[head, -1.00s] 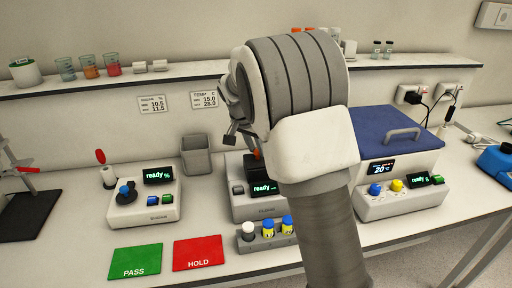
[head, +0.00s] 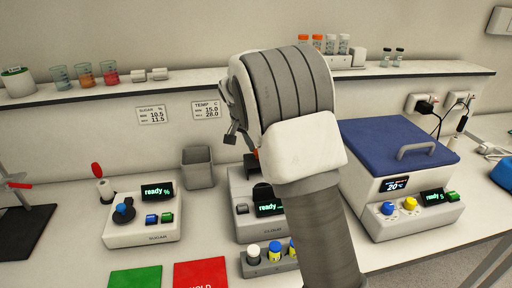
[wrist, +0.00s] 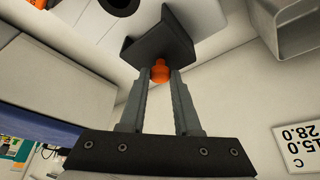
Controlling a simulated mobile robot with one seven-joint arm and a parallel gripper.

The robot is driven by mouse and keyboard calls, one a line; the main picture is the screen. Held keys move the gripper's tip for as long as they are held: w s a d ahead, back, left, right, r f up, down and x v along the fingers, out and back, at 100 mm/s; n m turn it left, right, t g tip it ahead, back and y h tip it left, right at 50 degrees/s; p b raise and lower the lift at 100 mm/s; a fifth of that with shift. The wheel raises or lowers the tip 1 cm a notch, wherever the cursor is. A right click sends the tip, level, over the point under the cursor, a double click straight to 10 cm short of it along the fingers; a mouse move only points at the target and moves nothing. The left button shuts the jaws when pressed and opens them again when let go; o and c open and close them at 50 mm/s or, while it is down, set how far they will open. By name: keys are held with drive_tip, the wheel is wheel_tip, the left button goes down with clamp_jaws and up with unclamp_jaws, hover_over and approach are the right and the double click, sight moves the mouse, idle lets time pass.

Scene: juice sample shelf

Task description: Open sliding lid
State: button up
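The dark sliding lid (wrist: 157,38) with its orange knob (wrist: 160,69) shows in the wrist view above the white cloud meter (head: 246,222). My gripper (wrist: 161,76) has one finger on each side of the knob and appears shut on it. A round dark opening (wrist: 118,3) shows beside the lid, uncovered in the part I see. In the head view my gripper (head: 238,132) is above the back of the meter. My wrist hides most of the lid and knob there. The meter's display (head: 268,208) reads ready.
A grey bin (head: 198,170) and the sugar meter (head: 140,225) stand to the left. A blue-lidded bath (head: 390,148) stands close on the right. A rack (head: 262,266) with capped vials is in front. A shelf (head: 120,88) runs along the wall behind.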

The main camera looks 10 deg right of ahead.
drive_tip(key=o, duration=0.5)
drive_tip(key=shift+r, duration=0.1)
drive_tip(key=p+v, duration=0.1)
drive_tip(key=v, duration=1.6)
drive_tip(key=shift+s+r, duration=0.1)
drive_tip(key=s+d+r+n+y, duration=0.2)
drive_tip(key=s+d, duration=0.2)
drive_tip(key=s, duration=0.5)
drive_tip(key=s+f+n, duration=0.2)
drive_tip(key=s, duration=0.6)
drive_tip(key=s+f+n+t, duration=0.1)
drive_tip(key=s+f+n, duration=0.1)
drive_tip(key=s, duration=0.5)
drive_tip(key=s+f+n+t+y, duration=0.1)
drive_tip(key=s+f+n, duration=0.2)
drive_tip(key=s, duration=0.5)
drive_tip(key=shift+s+d+f, duration=0.25)
drive_tip(key=shift+s+d, duration=0.05)
drive_tip(key=shift+d, duration=0.05)
